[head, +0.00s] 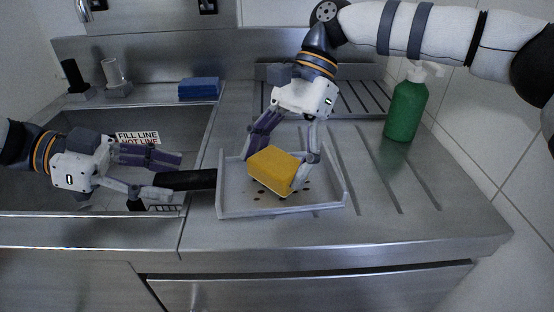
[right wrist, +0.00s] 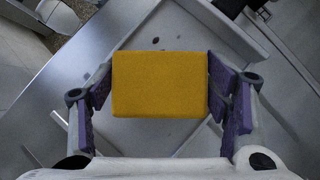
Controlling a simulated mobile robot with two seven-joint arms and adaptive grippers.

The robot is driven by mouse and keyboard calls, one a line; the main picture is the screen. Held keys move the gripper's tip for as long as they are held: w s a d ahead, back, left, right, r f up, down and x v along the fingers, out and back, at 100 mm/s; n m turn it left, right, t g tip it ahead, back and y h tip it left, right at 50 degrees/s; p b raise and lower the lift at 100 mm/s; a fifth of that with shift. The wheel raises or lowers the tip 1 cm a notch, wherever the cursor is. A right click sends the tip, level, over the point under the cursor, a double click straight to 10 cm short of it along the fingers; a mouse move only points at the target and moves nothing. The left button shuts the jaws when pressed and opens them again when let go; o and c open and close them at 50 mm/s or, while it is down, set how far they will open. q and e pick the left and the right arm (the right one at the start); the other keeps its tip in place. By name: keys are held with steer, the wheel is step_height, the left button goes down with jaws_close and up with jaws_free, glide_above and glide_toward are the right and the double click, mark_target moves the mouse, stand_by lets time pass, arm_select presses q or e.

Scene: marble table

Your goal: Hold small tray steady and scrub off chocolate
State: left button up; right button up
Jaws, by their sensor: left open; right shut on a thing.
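The small tray (head: 337,205) is light grey with low walls and a black handle (head: 188,179) on its left side. It rests on the steel drainboard. Several dark chocolate spots (head: 258,191) show on its floor around the sponge. My right gripper (head: 278,164) is shut on a yellow sponge (head: 275,168) over the tray; the sponge also fills the middle of the right wrist view (right wrist: 160,85). I cannot tell if the sponge touches the tray floor. My left gripper (head: 180,176) is open, with its fingers on either side of the handle's outer end.
A sink basin (head: 200,125) lies left of the drainboard, behind my left gripper. A blue sponge (head: 199,88) sits on its back rim. A green soap bottle (head: 405,108) stands at the back right. The ridged drainboard (head: 410,215) right of the tray is clear.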

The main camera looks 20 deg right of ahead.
arm_select(q)
steer(key=shift+d, duration=0.15)
stand_by(0.3)
steer(key=shift+x, duration=0.85)
arm_select(e)
steer(key=shift+r, duration=0.3)
arm_select(q)
steer(key=shift+c, duration=0.5)
jaws_close()
steer(key=shift+f, duration=0.15)
steer(key=shift+r+p, duration=0.4)
arm_select(e)
steer(key=shift+r, duration=0.65)
